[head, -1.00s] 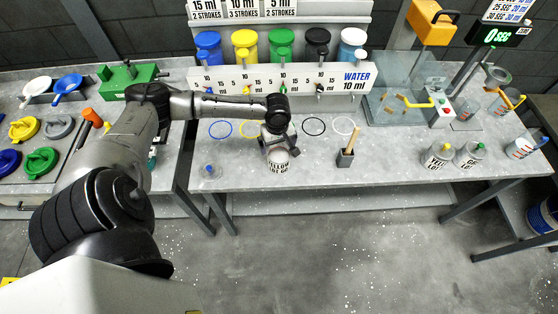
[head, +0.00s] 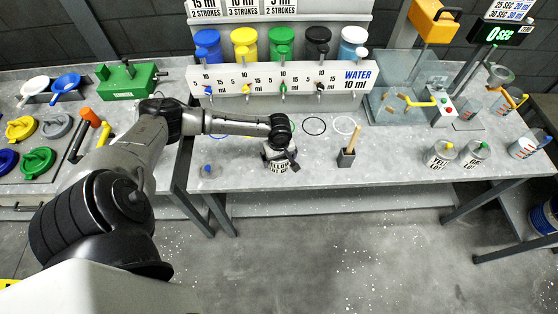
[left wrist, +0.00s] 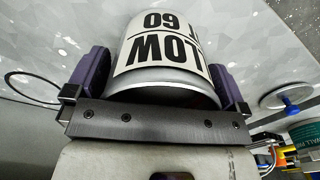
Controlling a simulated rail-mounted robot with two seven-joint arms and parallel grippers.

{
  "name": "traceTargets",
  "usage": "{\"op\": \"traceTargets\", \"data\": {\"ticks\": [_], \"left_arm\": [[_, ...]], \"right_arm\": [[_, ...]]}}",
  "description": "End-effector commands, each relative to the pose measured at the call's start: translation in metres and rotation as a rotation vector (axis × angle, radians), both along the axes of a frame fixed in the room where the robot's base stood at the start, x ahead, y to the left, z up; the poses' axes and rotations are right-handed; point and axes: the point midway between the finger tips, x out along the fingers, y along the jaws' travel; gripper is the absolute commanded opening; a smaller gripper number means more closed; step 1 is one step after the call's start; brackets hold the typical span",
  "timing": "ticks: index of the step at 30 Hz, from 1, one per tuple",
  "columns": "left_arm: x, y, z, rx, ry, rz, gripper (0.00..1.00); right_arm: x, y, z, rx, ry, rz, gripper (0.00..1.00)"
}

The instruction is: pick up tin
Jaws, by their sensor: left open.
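A white-labelled tin (head: 279,168) stands on the grey bench, its print reading partly "YELLOW" and "LOT 60". My left gripper (head: 280,157) is at the tin from above and behind, covering its upper part in the head view. In the left wrist view the tin (left wrist: 165,50) sits between the two purple-padded fingers, one on each side. The jaws are open around it, not closed on it. My right gripper is not in view.
A grey holder with a wooden-handled tool (head: 347,157) stands right of the tin. A small blue-topped item (head: 208,171) is to the left. Coloured rings and the pump dispenser board (head: 290,79) lie behind. Two more labelled tins (head: 440,155) stand at right.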

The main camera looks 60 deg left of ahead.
Motion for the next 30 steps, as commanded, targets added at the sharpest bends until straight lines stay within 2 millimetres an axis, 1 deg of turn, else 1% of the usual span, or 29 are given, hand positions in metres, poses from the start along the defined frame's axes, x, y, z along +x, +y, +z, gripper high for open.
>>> {"op": "traceTargets", "data": {"ticks": [5,21,23,30], "left_arm": [[0.0002,0.0003,0.0005,0.0,-0.001,0.0,1.0],[0.0,0.0003,0.0007,0.0,0.0,0.001,0.48],[0.0006,0.0005,0.0015,0.001,-0.002,0.001,0.44],[0.0006,0.0005,0.0017,0.001,-0.002,0.001,0.44]], "right_arm": [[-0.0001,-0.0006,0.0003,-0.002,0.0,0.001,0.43],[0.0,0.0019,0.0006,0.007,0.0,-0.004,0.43],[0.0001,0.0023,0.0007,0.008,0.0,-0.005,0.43],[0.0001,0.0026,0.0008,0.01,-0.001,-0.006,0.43]]}}
